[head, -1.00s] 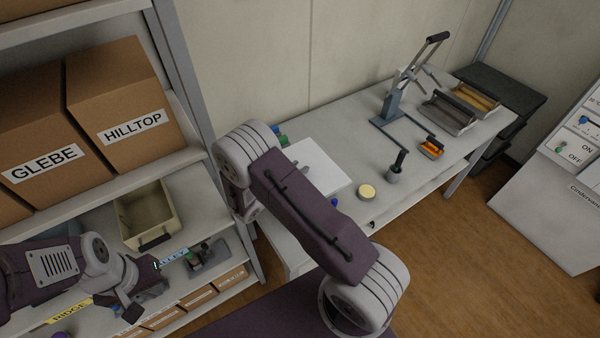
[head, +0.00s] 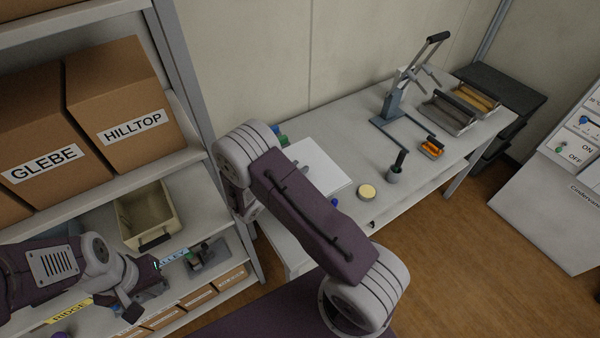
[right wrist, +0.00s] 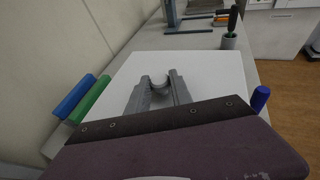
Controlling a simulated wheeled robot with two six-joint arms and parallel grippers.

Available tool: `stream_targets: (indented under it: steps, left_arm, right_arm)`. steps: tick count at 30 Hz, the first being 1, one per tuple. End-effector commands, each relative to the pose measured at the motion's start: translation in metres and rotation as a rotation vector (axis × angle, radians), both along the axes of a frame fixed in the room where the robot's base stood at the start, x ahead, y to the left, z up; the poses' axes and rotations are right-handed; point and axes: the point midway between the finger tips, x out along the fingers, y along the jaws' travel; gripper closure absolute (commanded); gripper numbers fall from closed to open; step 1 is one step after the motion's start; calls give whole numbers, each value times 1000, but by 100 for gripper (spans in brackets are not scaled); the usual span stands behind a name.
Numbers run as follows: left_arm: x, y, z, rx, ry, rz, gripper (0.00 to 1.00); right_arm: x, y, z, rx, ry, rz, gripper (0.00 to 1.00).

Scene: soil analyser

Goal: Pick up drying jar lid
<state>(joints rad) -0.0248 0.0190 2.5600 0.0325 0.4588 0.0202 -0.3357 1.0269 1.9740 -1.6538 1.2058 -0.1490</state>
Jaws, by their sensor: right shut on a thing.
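My right gripper (right wrist: 158,92) shows in the right wrist view, low over the left end of the white board (right wrist: 195,68). Its fingers are shut on a small grey rounded thing (right wrist: 160,83). Most of that thing is hidden, and I cannot tell whether it is the drying jar lid. In the head view my own right arm hides this gripper. A round cream-topped thing (head: 367,191) stands on the bench, apart from both grippers; I cannot tell if it is a jar or a lid. My left gripper (head: 146,296) is by the lower shelf at left, its jaws unclear.
The bench (head: 420,170) holds a lever press (head: 392,105), a dark-handled grey cup (head: 394,174), an orange box (head: 432,149) and metal trays (head: 447,114). Blue (right wrist: 74,97) and green (right wrist: 91,100) cylinders lie left of the board. A beige bin (head: 147,215) stands on the shelf.

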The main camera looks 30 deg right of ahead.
Motion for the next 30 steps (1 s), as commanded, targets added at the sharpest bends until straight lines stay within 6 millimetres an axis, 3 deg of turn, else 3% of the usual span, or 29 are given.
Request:
stream_targets:
  steps: [19, 23, 27, 30]
  left_arm:
    - [0, 0, -1, 0, 0, 0, 100]
    - [0, 0, -3, 0, 0, 0, 100]
    - [0, 0, -6, 0, 0, 0, 100]
    - [0, 0, -11, 0, 0, 0, 100]
  right_arm:
    - [0, 0, 3, 1, -1, 1, 100]
    - [0, 0, 16, 1, -3, 0, 100]
    - [0, 0, 44, 2, -6, 0, 100]
    - [-19, -16, 54, 0, -1, -4, 100]
